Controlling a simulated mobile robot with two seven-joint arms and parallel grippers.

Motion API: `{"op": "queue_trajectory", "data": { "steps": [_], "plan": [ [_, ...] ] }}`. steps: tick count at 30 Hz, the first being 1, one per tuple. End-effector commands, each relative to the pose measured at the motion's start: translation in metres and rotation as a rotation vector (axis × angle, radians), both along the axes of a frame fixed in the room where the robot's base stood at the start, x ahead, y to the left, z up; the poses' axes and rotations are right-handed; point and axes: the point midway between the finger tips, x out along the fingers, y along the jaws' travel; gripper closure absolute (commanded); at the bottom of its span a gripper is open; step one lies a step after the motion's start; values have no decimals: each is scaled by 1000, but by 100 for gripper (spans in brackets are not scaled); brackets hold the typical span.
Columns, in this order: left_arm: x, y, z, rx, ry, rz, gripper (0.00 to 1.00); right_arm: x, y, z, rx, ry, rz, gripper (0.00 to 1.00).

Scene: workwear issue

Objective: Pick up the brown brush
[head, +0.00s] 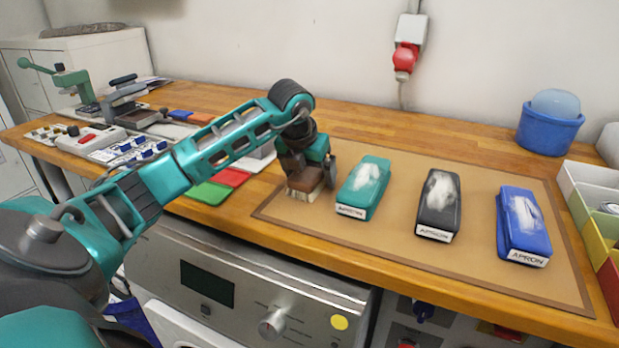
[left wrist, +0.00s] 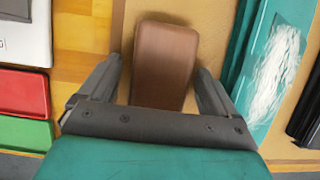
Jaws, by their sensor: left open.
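The brown brush (head: 303,188) sits at the left edge of the brown mat, with its pale bristles facing down. My left gripper (head: 309,172) is directly over it and partly hides it. In the left wrist view the brush's smooth brown back (left wrist: 165,60) lies between the two spread fingers of the left gripper (left wrist: 160,78). The fingers are open, with a narrow gap visible on at least the left side. I cannot tell how far down the fingers reach. My right gripper is in neither view.
On the mat (head: 400,248), right of the brush, lie a teal (head: 363,187), a black (head: 438,204) and a blue (head: 523,224) folded apron with whitish patches. Red (head: 231,177) and green (head: 208,193) flat pieces lie to the left. A blue tub (head: 548,131) stands at the back right.

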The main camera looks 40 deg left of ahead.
Motion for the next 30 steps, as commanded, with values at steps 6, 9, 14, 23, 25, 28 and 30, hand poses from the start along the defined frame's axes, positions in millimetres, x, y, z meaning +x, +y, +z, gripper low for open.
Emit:
{"op": "queue_trajectory", "data": {
  "steps": [6, 9, 14, 23, 25, 28, 30],
  "plan": [
    [0, 0, -2, 0, 0, 0, 8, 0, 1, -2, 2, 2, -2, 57],
    [0, 0, -2, 0, 0, 1, 8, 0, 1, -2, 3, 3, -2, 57],
    [0, 0, -2, 0, 0, 1, 14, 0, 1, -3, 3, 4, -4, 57],
    [0, 0, -2, 0, 0, 1, 43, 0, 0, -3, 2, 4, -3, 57],
    [0, 0, -2, 0, 0, 1, 50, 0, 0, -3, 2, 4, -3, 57],
    [0, 0, -2, 0, 0, 1, 59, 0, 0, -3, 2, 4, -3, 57],
    [0, 0, -2, 0, 0, 1, 66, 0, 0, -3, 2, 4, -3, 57]
  ]
}}
